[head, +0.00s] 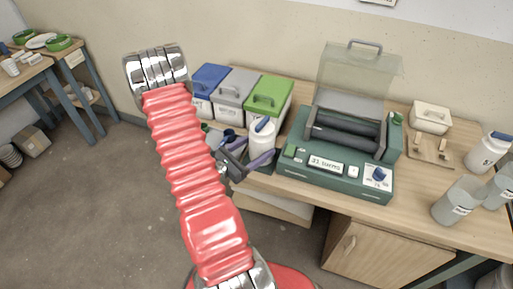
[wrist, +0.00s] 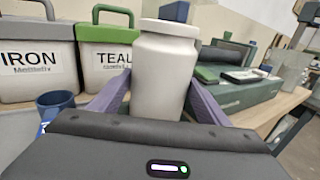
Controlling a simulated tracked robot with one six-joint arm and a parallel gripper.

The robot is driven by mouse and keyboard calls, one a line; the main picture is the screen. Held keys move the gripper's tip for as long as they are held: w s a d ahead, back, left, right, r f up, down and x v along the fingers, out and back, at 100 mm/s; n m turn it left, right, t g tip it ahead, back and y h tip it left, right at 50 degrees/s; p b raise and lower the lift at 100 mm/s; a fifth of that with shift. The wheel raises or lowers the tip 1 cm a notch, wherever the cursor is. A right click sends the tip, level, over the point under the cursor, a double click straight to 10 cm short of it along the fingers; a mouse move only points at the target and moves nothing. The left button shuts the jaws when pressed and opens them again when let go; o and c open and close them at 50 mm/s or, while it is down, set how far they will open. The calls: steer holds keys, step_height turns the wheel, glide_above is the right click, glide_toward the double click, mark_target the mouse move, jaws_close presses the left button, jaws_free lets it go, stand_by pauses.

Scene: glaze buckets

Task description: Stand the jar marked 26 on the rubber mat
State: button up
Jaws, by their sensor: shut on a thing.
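A white jar with a blue lid (head: 262,139) stands upright between the purple fingers of my gripper (head: 256,155), which is shut on it. The jar (wrist: 165,75) also fills the middle of the wrist view, a finger on each side. I see no number on its visible face. A dark patch (head: 264,167) on the bench under the jar may be the rubber mat; it is mostly hidden by my gripper. I cannot tell whether the jar touches it. Another white jar with a blue lid (head: 487,152) stands at the bench's right; its label is too small to read.
Blue (head: 209,84), grey (head: 236,93) and green-lidded (head: 268,98) bins stand behind the held jar. A green roller machine (head: 340,175) with a raised clear cover stands close to its right. A blue mug (wrist: 56,101) is to the left. Clear beakers (head: 459,200) stand far right.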

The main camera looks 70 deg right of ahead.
steer(key=shift+r, duration=0.1)
steer(key=o, duration=1.4)
steer(key=shift+o, duration=0.4)
steer(key=v, duration=1.4)
